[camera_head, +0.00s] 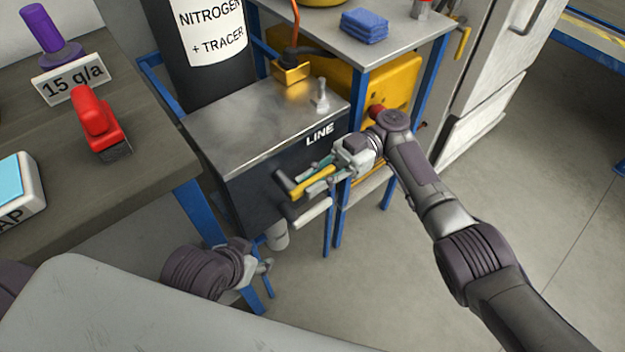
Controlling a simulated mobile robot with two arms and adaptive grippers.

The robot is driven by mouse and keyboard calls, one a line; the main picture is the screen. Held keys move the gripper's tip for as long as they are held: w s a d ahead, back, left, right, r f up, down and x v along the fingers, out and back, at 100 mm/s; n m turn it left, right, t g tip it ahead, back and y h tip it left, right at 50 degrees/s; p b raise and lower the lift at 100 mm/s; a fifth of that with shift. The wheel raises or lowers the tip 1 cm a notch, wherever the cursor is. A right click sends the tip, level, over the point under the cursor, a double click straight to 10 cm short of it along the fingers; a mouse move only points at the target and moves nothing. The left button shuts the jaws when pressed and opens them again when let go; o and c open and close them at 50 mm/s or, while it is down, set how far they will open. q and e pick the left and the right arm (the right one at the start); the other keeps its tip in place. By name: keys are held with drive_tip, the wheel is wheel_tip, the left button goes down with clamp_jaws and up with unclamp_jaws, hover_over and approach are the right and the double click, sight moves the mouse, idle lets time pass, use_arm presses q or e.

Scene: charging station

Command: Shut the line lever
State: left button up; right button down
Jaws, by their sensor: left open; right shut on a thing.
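The line lever (314,189) has a yellow handle and a dark pivot. It sticks out from the dark front face of the metal-topped unit (262,120), below the white word LINE. My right gripper (310,180) reaches in from the right and is shut on the yellow handle. The handle points right and slightly up in the picture; its far end is partly hidden by the fingers. My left gripper (264,267) hangs low in front of the unit, apart from the lever. It is small in view and partly hidden by its own wrist.
A white cylindrical fitting (313,213) sits just below the lever. A dark workbench (150,140) with a red tool (97,120) stands left. Floor at right is clear.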

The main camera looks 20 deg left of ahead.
sight(313, 179)
drive_tip(key=shift+f, duration=0.15)
drive_tip(key=c, duration=1.1)
unclamp_jaws()
drive_tip(key=shift+r, duration=0.2)
wheel_tip(313, 179, up, 10)
drive_tip(key=shift+f, duration=0.1)
drive_tip(key=shift+f, duration=0.1)
